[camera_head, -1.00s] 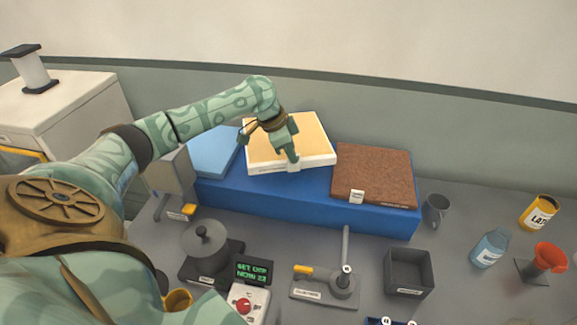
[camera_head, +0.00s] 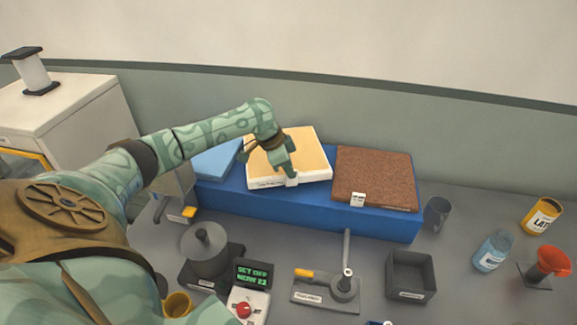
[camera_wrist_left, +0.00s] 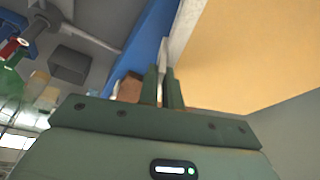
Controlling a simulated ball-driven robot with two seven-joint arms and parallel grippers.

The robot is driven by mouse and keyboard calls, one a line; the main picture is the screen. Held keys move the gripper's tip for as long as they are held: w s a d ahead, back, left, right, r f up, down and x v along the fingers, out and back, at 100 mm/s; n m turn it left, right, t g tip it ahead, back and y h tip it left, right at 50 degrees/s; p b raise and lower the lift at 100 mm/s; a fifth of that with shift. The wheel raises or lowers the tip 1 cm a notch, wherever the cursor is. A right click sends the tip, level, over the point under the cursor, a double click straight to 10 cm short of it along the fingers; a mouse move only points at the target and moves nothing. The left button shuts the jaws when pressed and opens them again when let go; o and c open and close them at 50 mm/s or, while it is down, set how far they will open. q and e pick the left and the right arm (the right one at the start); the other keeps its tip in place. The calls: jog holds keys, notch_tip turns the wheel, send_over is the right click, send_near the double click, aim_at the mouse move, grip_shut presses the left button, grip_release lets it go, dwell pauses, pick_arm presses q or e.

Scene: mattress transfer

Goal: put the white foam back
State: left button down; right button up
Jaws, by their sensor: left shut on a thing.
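A pale foam slab with a yellow-tan top (camera_head: 308,148) and white sides is over the middle of the blue platform (camera_head: 300,207), between a light blue pad (camera_head: 213,160) and a brown slab (camera_head: 375,178). I cannot tell whether it rests fully on the platform. My left gripper (camera_head: 290,179) is at its front edge, shut on its white tab. In the left wrist view the fingers (camera_wrist_left: 164,85) close on the white tab, with the slab's tan face (camera_wrist_left: 250,50) to the right. My right gripper is not in view.
A mug (camera_head: 436,213), bottle (camera_head: 491,251), yellow can (camera_head: 541,216) and orange funnel (camera_head: 552,262) are at right.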

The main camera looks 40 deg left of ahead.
pick_arm(q)
jog(key=c, duration=1.6)
grip_release()
jog(key=shift+r, duration=0.3)
jog(key=p+v, duration=0.2)
jog(key=v, duration=1)
jog(key=shift+r, duration=0.25)
